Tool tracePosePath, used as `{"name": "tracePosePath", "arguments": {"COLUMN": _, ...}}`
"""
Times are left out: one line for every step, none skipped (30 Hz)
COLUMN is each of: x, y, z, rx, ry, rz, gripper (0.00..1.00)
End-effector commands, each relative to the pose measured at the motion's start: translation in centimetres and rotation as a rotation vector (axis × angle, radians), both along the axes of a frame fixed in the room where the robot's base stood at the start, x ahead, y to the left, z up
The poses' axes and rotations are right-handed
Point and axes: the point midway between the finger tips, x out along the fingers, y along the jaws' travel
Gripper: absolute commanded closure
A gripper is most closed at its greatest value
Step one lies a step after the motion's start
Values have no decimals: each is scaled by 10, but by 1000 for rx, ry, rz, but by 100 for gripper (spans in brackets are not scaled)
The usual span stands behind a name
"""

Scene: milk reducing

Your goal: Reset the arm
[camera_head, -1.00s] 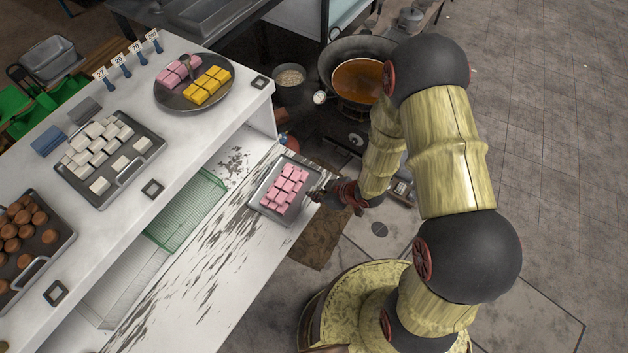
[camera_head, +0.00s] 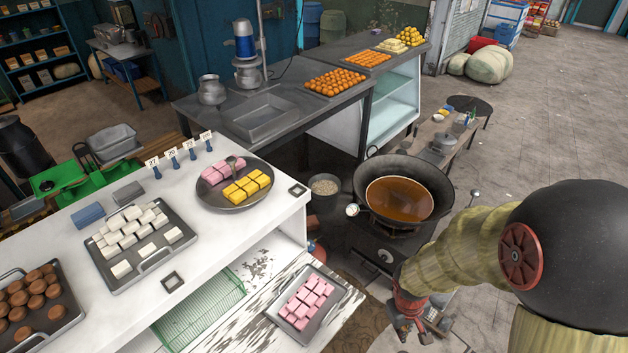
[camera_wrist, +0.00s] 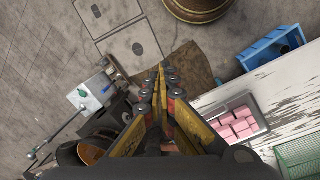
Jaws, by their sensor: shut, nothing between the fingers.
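My gripper (camera_head: 410,325) is at the lower right of the head view, beside the tray of pink sweets and apart from it. It is shut and empty. In the wrist view my gripper (camera_wrist: 161,75) shows its fingers together, pointing down over the floor and a brown mat (camera_wrist: 190,65).
A metal tray (camera_head: 326,328) of pink sweets sits on the lower white shelf. The white counter (camera_head: 225,255) carries several sweets trays. A large wok (camera_head: 437,190) of brown liquid stands behind my gripper. A blue crate (camera_wrist: 272,49) shows in the wrist view. Open floor lies right.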

Motion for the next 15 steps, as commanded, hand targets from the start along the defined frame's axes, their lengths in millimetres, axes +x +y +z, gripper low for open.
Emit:
{"name": "tracePosePath", "arguments": {"x": -3, "y": 0, "z": 18, "rx": -4, "ry": -12, "rz": -47, "gripper": 100}}
{"name": "tracePosePath", "arguments": {"x": -7, "y": 0, "z": 29, "rx": -3, "ry": -13, "rz": -75, "gripper": 100}}
{"name": "tracePosePath", "arguments": {"x": -12, "y": 2, "z": 44, "rx": 1, "ry": -17, "rz": -109, "gripper": 100}}
{"name": "tracePosePath", "arguments": {"x": -16, "y": 4, "z": 55, "rx": 6, "ry": -22, "rz": -132, "gripper": 100}}
{"name": "tracePosePath", "arguments": {"x": -20, "y": 6, "z": 65, "rx": 12, "ry": -29, "rz": -154, "gripper": 100}}
{"name": "tracePosePath", "arguments": {"x": -27, "y": 9, "z": 78, "rx": 24, "ry": -39, "rz": -180, "gripper": 100}}
{"name": "tracePosePath", "arguments": {"x": -31, "y": 12, "z": 87, "rx": 35, "ry": -49, "rz": -199, "gripper": 100}}
{"name": "tracePosePath", "arguments": {"x": -36, "y": 15, "z": 96, "rx": 46, "ry": -60, "rz": -216, "gripper": 100}}
{"name": "tracePosePath", "arguments": {"x": -41, "y": 19, "z": 108, "rx": 62, "ry": -80, "rz": -234, "gripper": 100}}
{"name": "tracePosePath", "arguments": {"x": -45, "y": 22, "z": 115, "rx": 74, "ry": -96, "rz": -247, "gripper": 100}}
{"name": "tracePosePath", "arguments": {"x": -49, "y": 26, "z": 124, "rx": 88, "ry": -115, "rz": -258, "gripper": 100}}
{"name": "tracePosePath", "arguments": {"x": -54, "y": 30, "z": 133, "rx": 106, "ry": -145, "rz": -269, "gripper": 100}}
{"name": "tracePosePath", "arguments": {"x": -57, "y": 33, "z": 141, "rx": 121, "ry": -170, "rz": -276, "gripper": 100}}
{"name": "tracePosePath", "arguments": {"x": -59, "y": 36, "z": 148, "rx": 135, "ry": -198, "rz": -281, "gripper": 100}}
{"name": "tracePosePath", "arguments": {"x": -61, "y": 39, "z": 157, "rx": 152, "ry": -239, "rz": -284, "gripper": 100}}
